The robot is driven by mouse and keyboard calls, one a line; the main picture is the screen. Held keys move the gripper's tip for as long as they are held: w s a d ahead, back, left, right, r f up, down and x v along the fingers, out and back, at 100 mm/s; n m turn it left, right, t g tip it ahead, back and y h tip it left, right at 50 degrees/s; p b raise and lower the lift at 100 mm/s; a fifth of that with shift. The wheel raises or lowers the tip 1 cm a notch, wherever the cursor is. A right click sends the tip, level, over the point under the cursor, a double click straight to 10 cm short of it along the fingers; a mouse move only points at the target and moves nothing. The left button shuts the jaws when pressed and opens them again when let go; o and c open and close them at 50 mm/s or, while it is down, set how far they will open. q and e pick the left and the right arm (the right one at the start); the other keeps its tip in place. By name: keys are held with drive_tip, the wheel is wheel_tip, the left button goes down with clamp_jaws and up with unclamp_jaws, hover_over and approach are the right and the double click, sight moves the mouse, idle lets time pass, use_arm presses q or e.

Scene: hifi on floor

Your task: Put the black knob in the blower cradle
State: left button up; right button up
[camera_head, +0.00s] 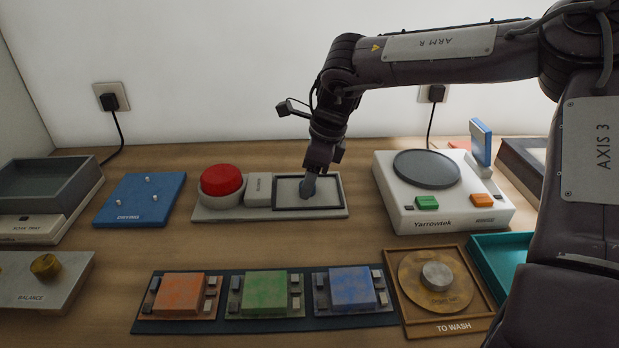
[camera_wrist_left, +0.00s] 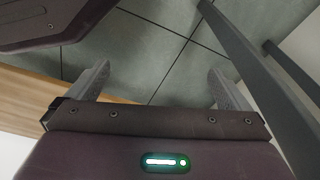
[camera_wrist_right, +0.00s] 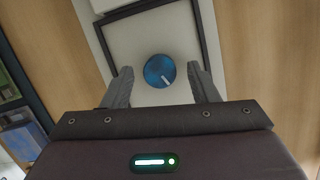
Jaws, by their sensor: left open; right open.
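I see no plainly black knob. A dark blue round knob with a white pointer line (camera_wrist_right: 159,71) is inside a pale, black-framed recess (camera_wrist_right: 136,8). In the head view this recess (camera_head: 335,198) is on a pale base right of a red dome button (camera_head: 221,180); I cannot confirm it is the blower cradle. My right gripper (camera_head: 308,192) is open and points down over the recess. In the right wrist view its fingertips (camera_wrist_right: 162,76) flank the knob with gaps; the height between is unclear. My left gripper (camera_wrist_left: 160,70) is open and empty, above the tiled floor.
A Yarrowtek device (camera_head: 456,214) stands right of the base. A blue pegged mat (camera_head: 140,200) lies left. Orange, green and blue blocks (camera_head: 265,292) line the front, beside a "TO WASH" tray (camera_head: 450,328). A brass knob (camera_head: 46,266) sits front left.

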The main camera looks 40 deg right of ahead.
use_arm(q)
drive_tip(key=shift+s+a+f+p, duration=0.25)
drive_tip(key=shift+s+f+p, duration=0.05)
drive_tip(key=shift+s+f, duration=0.3)
drive_tip(key=shift+s+a+f+p, duration=0.2)
drive_tip(key=shift+s+f+p, duration=0.1)
drive_tip(key=shift+s+f, duration=0.3)
use_arm(e)
drive_tip(key=v, duration=1.1)
drive_tip(key=shift+s+r, duration=0.15)
drive_tip(key=shift+r, duration=0.2)
use_arm(q)
drive_tip(key=shift+w, duration=0.15)
